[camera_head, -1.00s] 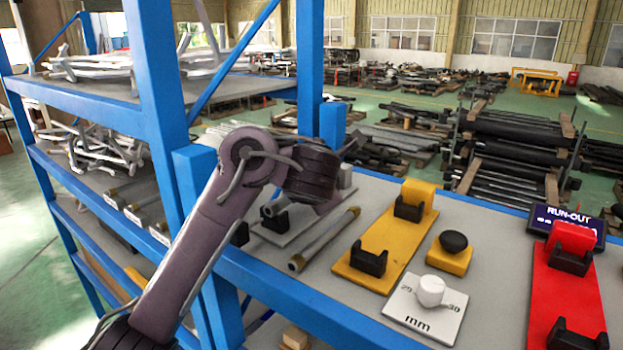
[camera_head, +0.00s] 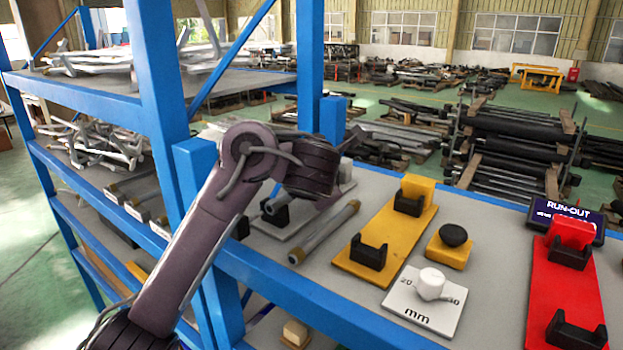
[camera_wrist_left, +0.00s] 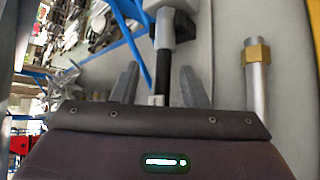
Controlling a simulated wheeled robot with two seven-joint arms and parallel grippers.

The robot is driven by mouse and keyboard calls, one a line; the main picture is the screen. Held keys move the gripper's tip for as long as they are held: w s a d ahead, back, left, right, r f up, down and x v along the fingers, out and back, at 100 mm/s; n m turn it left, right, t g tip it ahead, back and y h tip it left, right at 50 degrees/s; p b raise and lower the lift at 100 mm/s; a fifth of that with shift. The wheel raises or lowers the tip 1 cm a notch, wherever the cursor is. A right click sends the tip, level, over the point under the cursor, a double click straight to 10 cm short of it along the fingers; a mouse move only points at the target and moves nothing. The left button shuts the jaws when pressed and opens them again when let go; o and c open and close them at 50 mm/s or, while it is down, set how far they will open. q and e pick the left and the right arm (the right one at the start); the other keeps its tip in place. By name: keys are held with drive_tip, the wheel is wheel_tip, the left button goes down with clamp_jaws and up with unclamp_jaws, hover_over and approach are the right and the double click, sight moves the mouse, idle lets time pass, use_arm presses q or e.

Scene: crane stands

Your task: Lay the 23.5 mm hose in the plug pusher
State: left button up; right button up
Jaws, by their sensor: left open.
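A grey hose (camera_head: 326,231) with a brass fitting at its near end lies on the shelf top. It also shows, with its brass nut (camera_wrist_left: 257,52), right of my gripper in the left wrist view. I cannot read its size. My left gripper (camera_wrist_left: 160,68) is open. A black and grey rod-like part (camera_wrist_left: 162,62) shows between its fingers, and I cannot tell whether they touch it. In the head view my left wrist hides the fingers. A grey plate with a black cradle (camera_head: 275,214) stands behind the wrist; I cannot tell whether it is the plug pusher.
A yellow stand (camera_head: 384,237) with black cradles, a yellow block with a black knob (camera_head: 453,236), a white mm dial plate (camera_head: 424,308) and a red stand (camera_head: 567,298) by a RUN-OUT display (camera_head: 566,221) occupy the shelf. Blue posts (camera_head: 309,70) rise beside my arm.

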use_arm(q)
drive_tip(key=shift+s+d+r, duration=0.1)
drive_tip(key=shift+s, duration=0.15)
drive_tip(key=p+v, duration=0.2)
drive_tip(key=v, duration=0.4)
drive_tip(key=shift+s+r+p, duration=0.1)
drive_tip(key=shift+s+p, duration=0.15)
drive_tip(key=shift+p, duration=0.1)
drive_tip(key=shift+s+r, duration=0.2)
drive_tip(key=shift+s, duration=0.1)
